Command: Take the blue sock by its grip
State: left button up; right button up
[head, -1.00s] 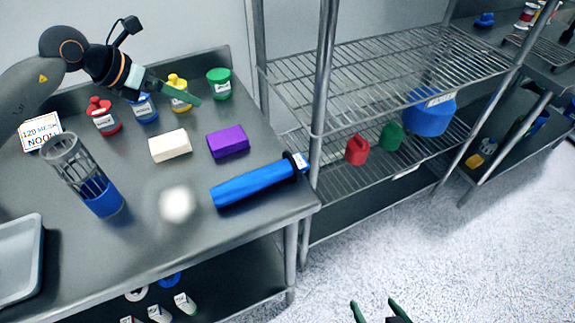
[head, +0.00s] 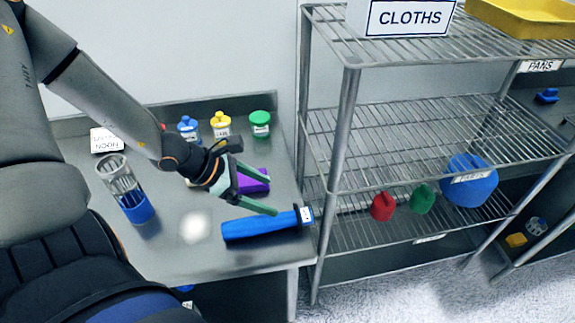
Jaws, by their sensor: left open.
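The blue sock (head: 250,229) is a long blue roll lying on the steel table near its front right corner. A dark band and a white label (head: 306,214) are at its right end. My left gripper (head: 273,197) is open and empty above and just behind the sock. One green finger reaches down over the sock's right half; I cannot tell if it touches. The gripper partly hides a purple block (head: 252,182). My right gripper is not in view.
A clear cylinder with a blue base (head: 138,210) and a white powder heap (head: 195,227) stand left of the sock. A wire shelf (head: 345,170) stands close on the right.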

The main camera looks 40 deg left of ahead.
aim_at(307, 215)
pick_arm(q)
jog(key=shift+s+d, duration=0.25)
jog(key=shift+d, duration=0.6)
jog(key=shift+w+f+b, duration=0.3)
jog(key=shift+f, duration=0.2)
jog(key=shift+w+d+f, duration=0.35)
jog(key=shift+d, duration=0.25)
jog(key=b+x, duration=0.2)
jog(key=b, duration=0.1)
jog(key=shift+f, duration=0.5)
jog(key=shift+w+d+f+b, duration=0.3)
jog(key=shift+w+d+b, duration=0.1)
jog(key=shift+w, duration=0.05)
jog(key=shift+b+x, duration=0.45)
jog(key=shift+x, duration=0.7)
jog(key=shift+w+d+f, duration=0.3)
jog(key=shift+w+d, duration=0.15)
jog(key=shift+w, duration=0.1)
jog(key=shift+x, duration=1.1)
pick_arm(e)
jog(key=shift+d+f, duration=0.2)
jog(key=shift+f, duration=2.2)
